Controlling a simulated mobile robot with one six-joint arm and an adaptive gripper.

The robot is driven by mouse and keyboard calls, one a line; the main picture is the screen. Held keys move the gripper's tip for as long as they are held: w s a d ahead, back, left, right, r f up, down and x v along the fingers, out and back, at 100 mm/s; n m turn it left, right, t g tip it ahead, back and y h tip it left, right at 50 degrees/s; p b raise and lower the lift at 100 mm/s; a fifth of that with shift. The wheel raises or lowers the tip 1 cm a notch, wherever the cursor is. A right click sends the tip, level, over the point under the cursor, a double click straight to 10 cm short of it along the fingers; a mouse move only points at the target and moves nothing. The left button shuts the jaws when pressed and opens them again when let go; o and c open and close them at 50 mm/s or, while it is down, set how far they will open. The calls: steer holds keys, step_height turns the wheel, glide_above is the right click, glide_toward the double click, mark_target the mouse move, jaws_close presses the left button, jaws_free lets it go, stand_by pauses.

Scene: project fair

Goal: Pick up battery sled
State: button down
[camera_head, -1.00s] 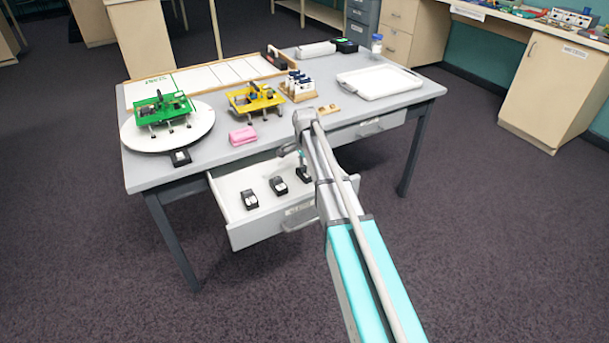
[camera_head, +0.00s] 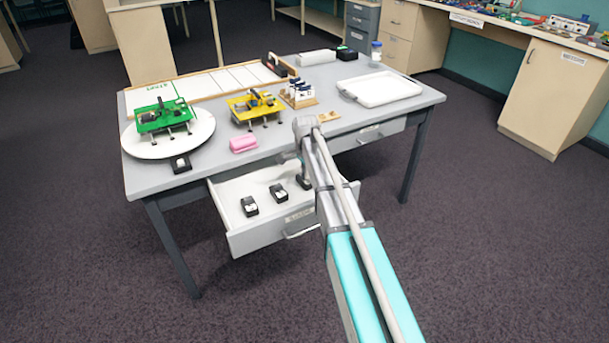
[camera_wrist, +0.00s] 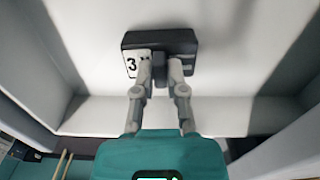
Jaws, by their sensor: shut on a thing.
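The battery sled is a small black block with a white label marked 3 (camera_wrist: 160,42), seen in the wrist view inside the white drawer. My gripper (camera_wrist: 160,72) is shut on the near part of the sled, with a finger on each side of its middle. In the head view the same sled (camera_head: 303,182) shows at the right end of the open drawer (camera_head: 232,188), partly hidden by my arm. In the wrist view it is hard to tell whether the sled rests on the drawer floor or hangs just above it.
Two more black sleds, one in the middle (camera_head: 278,193) and one at the left (camera_head: 249,206), lie in the drawer. Drawer walls stand close around my gripper. On the table (camera_head: 215,178) are a green frame (camera_head: 163,117), a yellow frame (camera_head: 254,104), a pink block (camera_head: 243,144) and a white tray (camera_head: 378,89).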

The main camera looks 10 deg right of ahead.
steer(key=shift+r+p, duration=1.4)
steer(key=shift+r, duration=0.1)
steer(key=s+r+p, duration=0.9)
steer(key=s+r, duration=0.1)
steer(key=s, duration=0.4)
steer(key=shift+d+p, duration=0.4)
steer(key=shift+s+f, duration=0.1)
